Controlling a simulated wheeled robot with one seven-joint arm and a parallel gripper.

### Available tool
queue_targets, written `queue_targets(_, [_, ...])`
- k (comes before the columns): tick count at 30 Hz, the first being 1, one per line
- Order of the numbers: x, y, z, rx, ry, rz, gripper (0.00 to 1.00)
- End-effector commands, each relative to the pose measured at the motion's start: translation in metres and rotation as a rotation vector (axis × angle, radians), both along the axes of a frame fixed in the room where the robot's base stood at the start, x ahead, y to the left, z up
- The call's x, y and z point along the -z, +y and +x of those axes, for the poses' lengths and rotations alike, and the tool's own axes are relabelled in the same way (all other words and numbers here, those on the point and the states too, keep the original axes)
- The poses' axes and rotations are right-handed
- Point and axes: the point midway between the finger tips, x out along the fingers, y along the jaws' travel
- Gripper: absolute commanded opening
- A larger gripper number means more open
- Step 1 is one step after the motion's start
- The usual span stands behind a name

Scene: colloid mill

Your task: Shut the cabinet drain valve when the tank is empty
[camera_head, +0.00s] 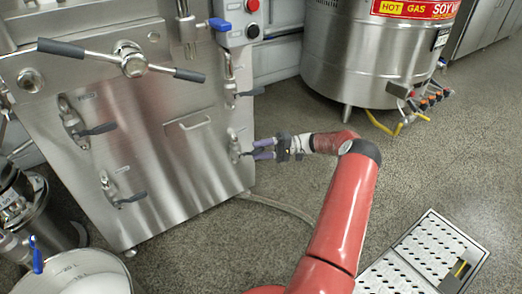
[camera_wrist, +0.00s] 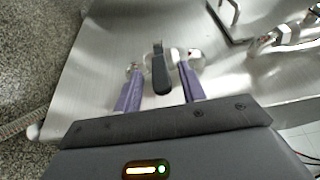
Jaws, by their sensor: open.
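The steel cabinet (camera_head: 165,160) stands at the left. A valve or latch fitting (camera_head: 235,146) is on its lower right front. My gripper (camera_head: 263,148) is just in front of this fitting, with its purple fingers apart. In the wrist view, a dark lever (camera_wrist: 160,76) on a steel fitting lies between the open fingers (camera_wrist: 160,88). I cannot tell whether either finger touches it. Several similar dark-handled fittings are on the cabinet front. A large round steel tank (camera_head: 360,50) labelled "HOT GAS SOY" stands at the back; its inside is hidden.
A bucket (camera_head: 70,270) with white contents stands at the lower left. A hose (camera_head: 280,207) runs along the floor from the cabinet's base. A perforated floor grate (camera_head: 425,255) lies at the lower right. The speckled floor between cabinet and grate is mostly clear.

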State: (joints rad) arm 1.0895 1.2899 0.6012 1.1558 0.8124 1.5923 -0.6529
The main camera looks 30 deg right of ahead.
Motion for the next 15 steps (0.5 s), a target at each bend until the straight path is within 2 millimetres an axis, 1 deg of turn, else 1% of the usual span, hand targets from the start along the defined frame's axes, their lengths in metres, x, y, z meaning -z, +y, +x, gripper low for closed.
queue_targets(2, [0.000, -0.001, 0.000, 0.001, -0.001, 0.000, 0.41])
queue_targets(5, [0.000, -0.008, -0.002, 0.002, -0.002, -0.001, 0.41])
queue_targets(15, [0.002, -0.060, -0.022, 0.003, -0.001, -0.001, 0.41])
